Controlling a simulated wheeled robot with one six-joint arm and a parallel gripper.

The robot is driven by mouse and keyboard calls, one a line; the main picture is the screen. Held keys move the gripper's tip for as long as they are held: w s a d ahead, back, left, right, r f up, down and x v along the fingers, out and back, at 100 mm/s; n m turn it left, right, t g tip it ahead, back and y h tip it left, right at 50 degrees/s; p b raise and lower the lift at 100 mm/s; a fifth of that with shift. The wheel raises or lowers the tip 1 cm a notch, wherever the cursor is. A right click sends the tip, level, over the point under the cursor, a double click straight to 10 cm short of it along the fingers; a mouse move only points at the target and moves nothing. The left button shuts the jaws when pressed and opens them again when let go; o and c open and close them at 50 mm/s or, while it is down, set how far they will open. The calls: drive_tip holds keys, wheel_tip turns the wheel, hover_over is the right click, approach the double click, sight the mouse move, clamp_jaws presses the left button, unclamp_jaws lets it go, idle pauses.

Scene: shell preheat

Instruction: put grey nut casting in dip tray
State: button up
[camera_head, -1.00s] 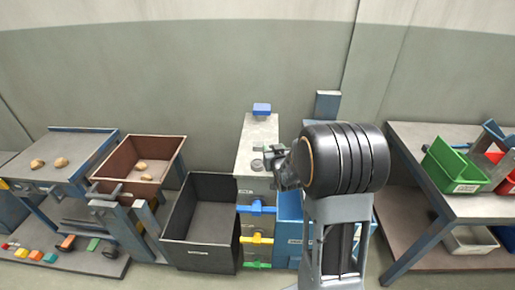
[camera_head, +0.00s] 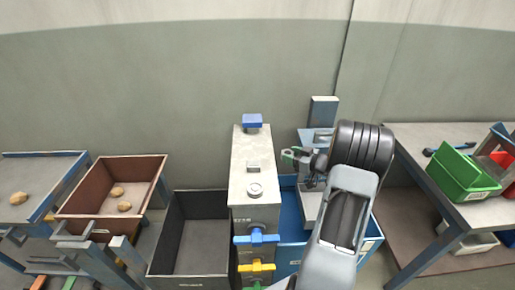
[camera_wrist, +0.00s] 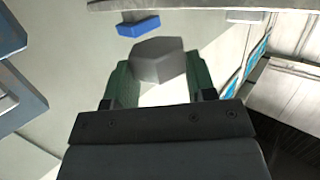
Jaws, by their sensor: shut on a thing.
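My gripper (camera_head: 289,155) is raised near the right edge of the grey cabinet's top, level and empty space around it. In the wrist view its two green fingers (camera_wrist: 158,85) are shut on the grey nut casting (camera_wrist: 158,60), a six-sided block that sticks out past the fingertips. In the head view the casting is too small to make out clearly. I cannot tell for sure which container is the dip tray; a blue open container (camera_head: 287,228) stands right of the cabinet, partly hidden by my arm.
The cabinet (camera_head: 240,150) carries a round grey piece (camera_head: 255,190), a small grey block (camera_head: 253,166) and a blue block (camera_head: 252,120). A dark open bin (camera_head: 165,225) and a brown box (camera_head: 88,195) stand left. A table with a green bin (camera_head: 462,175) stands right.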

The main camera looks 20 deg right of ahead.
approach(263, 148)
drive_tip(key=w, duration=0.1)
drive_tip(key=w+a+r, duration=0.1)
drive_tip(key=w, duration=0.1)
drive_tip(key=w+a+r, duration=0.1)
drive_tip(key=w, duration=0.1)
drive_tip(key=shift+a+r+p, duration=0.15)
drive_tip(key=shift+a+p, duration=0.05)
drive_tip(key=shift+p, duration=0.15)
drive_tip(key=x, duration=0.4)
drive_tip(key=shift+w, duration=0.1)
drive_tip(key=shift+f, duration=0.35)
drive_tip(key=shift+f, duration=0.2)
drive_tip(key=o, duration=1)
drive_tip(key=shift+c, duration=0.2)
drive_tip(key=shift+r, duration=0.1)
